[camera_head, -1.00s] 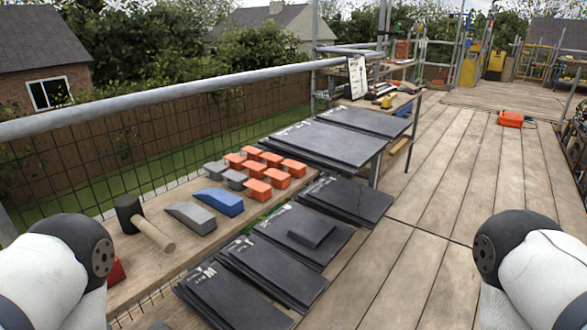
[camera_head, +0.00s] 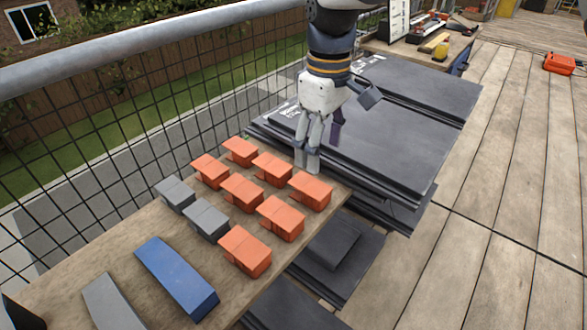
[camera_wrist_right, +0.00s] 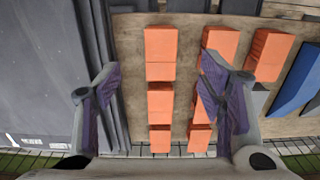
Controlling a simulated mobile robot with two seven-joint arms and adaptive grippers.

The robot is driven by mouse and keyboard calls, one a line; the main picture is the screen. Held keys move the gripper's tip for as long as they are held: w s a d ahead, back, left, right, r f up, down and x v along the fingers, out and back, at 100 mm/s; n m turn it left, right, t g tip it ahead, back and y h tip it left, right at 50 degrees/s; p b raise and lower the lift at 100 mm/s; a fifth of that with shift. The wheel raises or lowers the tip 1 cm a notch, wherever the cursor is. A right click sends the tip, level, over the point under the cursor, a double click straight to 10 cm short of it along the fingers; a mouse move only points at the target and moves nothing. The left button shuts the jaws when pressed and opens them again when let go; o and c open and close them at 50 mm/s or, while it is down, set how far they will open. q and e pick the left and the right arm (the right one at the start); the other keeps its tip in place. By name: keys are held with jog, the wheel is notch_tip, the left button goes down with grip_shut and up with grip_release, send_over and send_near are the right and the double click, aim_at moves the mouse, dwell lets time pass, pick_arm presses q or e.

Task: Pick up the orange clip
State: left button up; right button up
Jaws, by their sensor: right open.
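Several orange clips (camera_head: 240,192) lie in rows on a wooden board; all look alike, so I cannot tell which single one is meant. My right gripper (camera_head: 309,155) points down at the far edge of the board, beside the clips at the back right. In the right wrist view, my right gripper (camera_wrist_right: 158,75) is open and empty, its two purple-padded fingers spread apart. A column of orange clips (camera_wrist_right: 160,102) shows between the fingers; the right finger partly covers other clips. I cannot tell how high the fingers are above the board. My left gripper is out of view.
Grey clips (camera_head: 206,221) and a blue wedge (camera_head: 176,277) share the wooden board (camera_head: 120,250). A grey wedge (camera_head: 112,303) lies at the near end. Dark slate stacks (camera_head: 400,125) stand behind the gripper. A mesh guardrail (camera_head: 150,120) runs along the left.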

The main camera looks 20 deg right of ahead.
aim_at(324, 193)
jog(key=f, duration=0.4)
jog(key=s+f, duration=0.1)
jog(key=f, duration=0.6)
jog(key=shift+s+d+f+b, duration=0.15)
jog(key=shift+d+f+b, duration=0.1)
jog(key=shift+f+b, duration=0.1)
jog(key=shift+r, duration=0.1)
jog(key=c, duration=1.2)
